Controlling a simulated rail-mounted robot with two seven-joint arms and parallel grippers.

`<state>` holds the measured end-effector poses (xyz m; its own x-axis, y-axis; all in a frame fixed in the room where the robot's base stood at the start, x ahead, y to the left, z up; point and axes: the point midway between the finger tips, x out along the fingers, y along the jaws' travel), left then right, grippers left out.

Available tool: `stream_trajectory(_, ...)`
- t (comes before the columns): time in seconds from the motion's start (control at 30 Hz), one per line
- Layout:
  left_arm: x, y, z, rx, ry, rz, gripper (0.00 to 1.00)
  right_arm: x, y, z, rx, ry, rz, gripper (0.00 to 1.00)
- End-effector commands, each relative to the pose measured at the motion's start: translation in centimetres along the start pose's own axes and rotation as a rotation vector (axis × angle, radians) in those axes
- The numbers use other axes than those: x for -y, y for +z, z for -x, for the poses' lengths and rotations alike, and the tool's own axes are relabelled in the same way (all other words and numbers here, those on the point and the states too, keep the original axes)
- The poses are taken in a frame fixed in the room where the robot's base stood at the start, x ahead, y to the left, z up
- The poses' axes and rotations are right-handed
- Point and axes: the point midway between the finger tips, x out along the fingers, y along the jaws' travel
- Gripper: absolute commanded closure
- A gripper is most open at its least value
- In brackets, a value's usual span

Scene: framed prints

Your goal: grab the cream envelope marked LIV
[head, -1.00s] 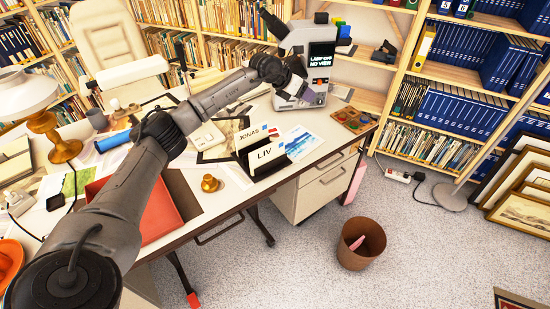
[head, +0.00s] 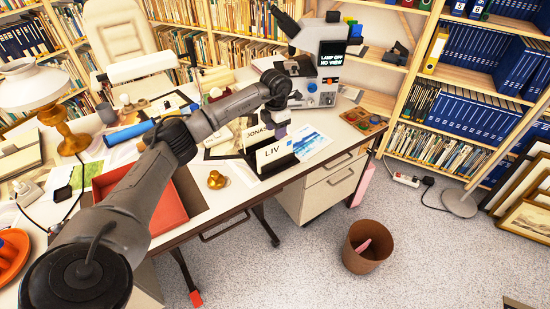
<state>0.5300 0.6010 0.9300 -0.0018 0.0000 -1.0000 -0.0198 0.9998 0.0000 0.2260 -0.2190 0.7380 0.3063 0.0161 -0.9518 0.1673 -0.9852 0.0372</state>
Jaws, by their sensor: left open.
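The cream envelope marked LIV (head: 270,154) stands upright at the front of a black holder (head: 281,167) on the desk. Behind it stands an envelope marked JONAS (head: 257,134), partly hidden. My left gripper (head: 279,128) points down just above and behind the LIV envelope, near its upper right edge. It is open; its fingers are small and dark here, and I cannot tell whether they touch any envelope. My right gripper is not in view.
A blue picture card (head: 311,142) lies right of the holder. A brass bell-like object (head: 216,180) and a red tray (head: 168,212) are to the left. A microscope (head: 318,60) stands behind. A brown bin (head: 368,246) is on the floor.

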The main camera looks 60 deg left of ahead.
Motion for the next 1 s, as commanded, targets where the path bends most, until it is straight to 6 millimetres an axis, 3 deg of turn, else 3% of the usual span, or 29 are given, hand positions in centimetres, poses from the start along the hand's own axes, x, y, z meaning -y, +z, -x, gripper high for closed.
stream_trajectory(0.13,0.0,0.0,-1.7,0.000,-0.001,0.000,0.53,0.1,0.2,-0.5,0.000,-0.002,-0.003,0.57)
stream_trajectory(0.47,-0.1,0.0,-3.0,0.001,-0.001,0.001,0.53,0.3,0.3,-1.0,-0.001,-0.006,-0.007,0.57)
stream_trajectory(0.8,-0.3,0.0,-7.2,0.001,-0.001,0.000,0.53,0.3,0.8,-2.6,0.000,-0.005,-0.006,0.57)
stream_trajectory(1.0,-0.3,-0.1,-7.5,0.001,0.000,0.001,0.53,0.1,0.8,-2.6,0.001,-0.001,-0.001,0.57)
